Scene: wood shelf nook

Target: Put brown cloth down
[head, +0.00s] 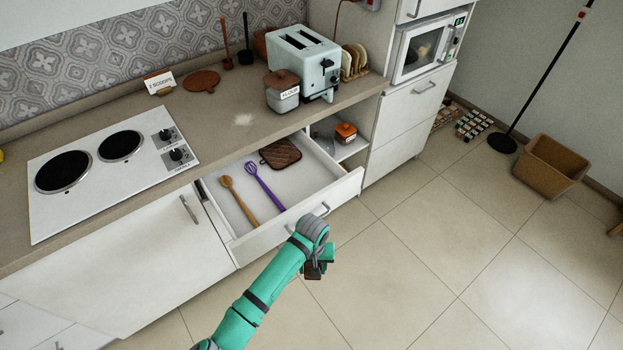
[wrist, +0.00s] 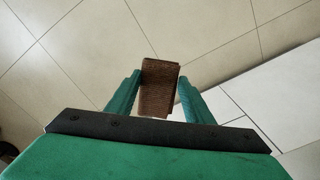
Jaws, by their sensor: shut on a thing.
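The brown cloth (wrist: 158,88) is between the two green fingers of my gripper (wrist: 159,100) in the wrist view, with the tiled floor behind it. In the head view a small dark brown part of the cloth (head: 313,270) shows below my gripper (head: 322,262), which is shut on it. The gripper is in the air over the floor, in front of the open drawer's front panel. Most of the cloth is hidden by the gripper in the head view.
The open drawer (head: 233,213) holds a wooden spoon (head: 238,199), a purple whisk (head: 264,187) and a brown quilted pad (head: 281,153). The counter (head: 215,110) has a clear patch between the cooktop (head: 112,160) and the flour jar (head: 282,92). A toaster (head: 305,60) stands behind the jar. A tan bin (head: 551,166) stands on the floor at right.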

